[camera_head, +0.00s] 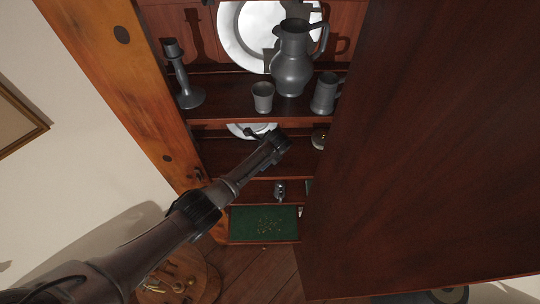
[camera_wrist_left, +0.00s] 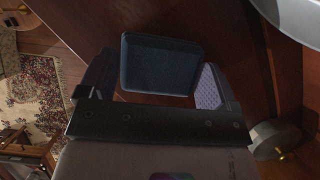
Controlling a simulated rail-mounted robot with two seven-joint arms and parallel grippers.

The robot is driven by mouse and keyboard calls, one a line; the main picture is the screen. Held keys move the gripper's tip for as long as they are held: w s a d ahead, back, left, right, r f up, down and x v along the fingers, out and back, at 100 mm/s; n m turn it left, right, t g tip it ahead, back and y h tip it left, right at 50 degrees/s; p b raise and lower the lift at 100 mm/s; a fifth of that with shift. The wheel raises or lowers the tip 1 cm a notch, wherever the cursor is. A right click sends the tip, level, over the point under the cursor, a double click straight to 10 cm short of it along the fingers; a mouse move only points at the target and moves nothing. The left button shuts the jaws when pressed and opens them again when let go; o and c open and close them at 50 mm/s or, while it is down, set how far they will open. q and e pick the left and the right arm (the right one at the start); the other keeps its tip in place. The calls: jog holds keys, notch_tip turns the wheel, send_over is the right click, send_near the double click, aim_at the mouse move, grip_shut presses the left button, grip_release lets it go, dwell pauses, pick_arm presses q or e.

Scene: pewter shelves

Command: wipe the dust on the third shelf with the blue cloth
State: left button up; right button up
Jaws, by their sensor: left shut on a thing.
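My left gripper (camera_head: 277,143) reaches in from the left to the shelf below the one with the jug. In the left wrist view, the gripper (camera_wrist_left: 155,85) is shut on a dark blue pad-like cloth (camera_wrist_left: 162,65), held between its two fingers. The wooden shelf board (camera_head: 225,160) around the gripper shows no clear dust. Dark wood lies beyond the cloth in the wrist view; I cannot tell whether they touch. My right gripper is not in view.
A pewter jug (camera_head: 291,65), small cup (camera_head: 263,97), tankard (camera_head: 325,93) and candlestick (camera_head: 184,80) stand on the shelf above. A plate (camera_wrist_left: 302,18) is close right of the gripper. A large dark door panel (camera_head: 430,150) bounds the right side. Yellowish specks lie on a green surface (camera_head: 240,232) below.

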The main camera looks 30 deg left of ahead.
pick_arm(q)
jog(key=shift+s+a+f, duration=0.1)
jog(key=shift+s+a, duration=0.35)
jog(key=shift+a, duration=0.35)
jog(key=shift+s+a+r, duration=0.1)
jog(key=shift+s+a, duration=0.4)
jog(key=shift+a, duration=0.25)
jog(key=shift+s+a+f, duration=0.1)
jog(key=shift+s+a, duration=0.35)
jog(key=shift+a, duration=0.35)
jog(key=shift+s+a, duration=0.45)
jog(key=shift+a, duration=0.3)
jog(key=shift+s+a, duration=0.45)
jog(key=shift+a, duration=0.3)
notch_tip(320, 180, up, 6)
jog(key=shift+w+r, duration=0.1)
jog(key=shift+r, duration=0.15)
